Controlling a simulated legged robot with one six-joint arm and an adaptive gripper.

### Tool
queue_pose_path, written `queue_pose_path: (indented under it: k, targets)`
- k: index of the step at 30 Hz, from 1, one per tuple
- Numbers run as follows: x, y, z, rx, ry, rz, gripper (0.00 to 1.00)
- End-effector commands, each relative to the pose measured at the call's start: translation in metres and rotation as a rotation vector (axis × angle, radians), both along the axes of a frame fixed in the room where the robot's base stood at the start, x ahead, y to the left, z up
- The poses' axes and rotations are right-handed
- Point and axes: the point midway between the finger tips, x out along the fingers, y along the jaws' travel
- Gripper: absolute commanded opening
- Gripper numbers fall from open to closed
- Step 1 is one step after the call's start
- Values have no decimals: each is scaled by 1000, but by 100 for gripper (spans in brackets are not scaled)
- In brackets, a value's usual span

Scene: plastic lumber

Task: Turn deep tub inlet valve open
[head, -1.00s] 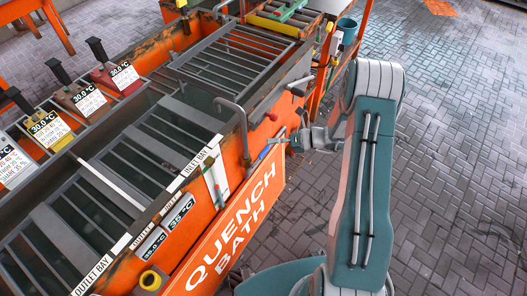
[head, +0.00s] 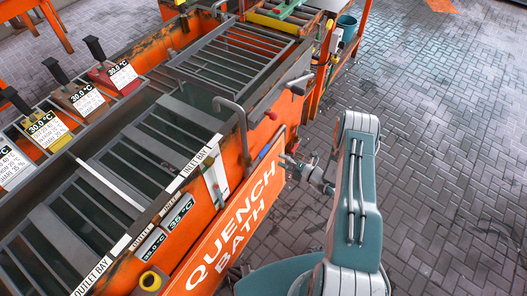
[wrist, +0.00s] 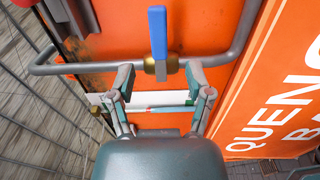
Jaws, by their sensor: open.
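The inlet valve has a blue lever (wrist: 157,32) and a brass body (wrist: 160,68) on a bent grey pipe (wrist: 85,68) against the orange tub wall. In the wrist view the lever points up the picture, crosswise to the pipe. My gripper (wrist: 160,76) is open and empty, one finger either side of the brass body, with the lever beyond the fingertips. I cannot tell whether a finger touches the pipe. In the head view my gripper (head: 289,160) is beside the tub's right wall, and a bit of blue lever (head: 264,151) shows there.
The orange QUENCH BATH panel (head: 232,222) stands close beside my gripper. The tub (head: 145,125) holds dark slatted racks, with another grey pipe (head: 240,125) bent over its rim. The paved floor (head: 440,170) at right is clear.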

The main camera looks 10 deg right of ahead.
Motion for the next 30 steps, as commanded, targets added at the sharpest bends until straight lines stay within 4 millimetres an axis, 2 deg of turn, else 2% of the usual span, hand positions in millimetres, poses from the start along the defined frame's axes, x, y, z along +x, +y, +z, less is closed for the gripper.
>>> queue_pose_path:
  k: [6,12,18,25,26,27,29,30]
  targets:
    - [29,31,0,-2,-1,6,66]
    - [51,53,0,-2,-2,5,66]
    - [59,60,0,-1,1,3,66]
    - [60,60,0,-1,0,2,66]
    - [60,60,0,-1,0,2,52]
    - [60,60,0,-1,0,2,34]
    - [60,60,0,-1,0,2,8]
    - [59,60,0,-1,0,2,0]
